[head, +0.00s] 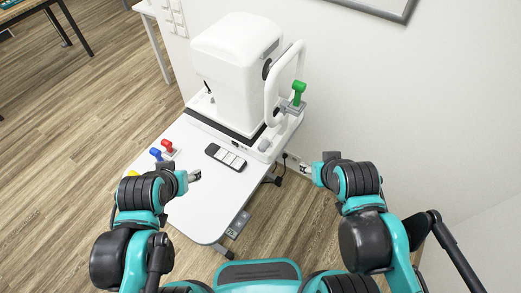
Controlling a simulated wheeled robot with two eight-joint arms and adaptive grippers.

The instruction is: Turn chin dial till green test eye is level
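The white eye-test machine (235,60) stands at the back of a white table (200,210). The green test eye (299,92) sits upright on a grey holder (292,107) at the machine's right side, by a white looped frame (272,95). I cannot make out the chin dial for sure; a small grey knob (264,145) shows at the base's front right. My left gripper (196,175) is above the table's left part, apart from the machine. My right gripper (303,168) is off the table's right edge, below the green eye. Their fingers are too small to read.
A red test eye (167,146) and a blue one (156,154) stand at the table's left edge. A yellow piece (133,174) is partly hidden by my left arm. A dark remote-like panel (226,157) lies mid-table. The wall (400,90) is close on the right.

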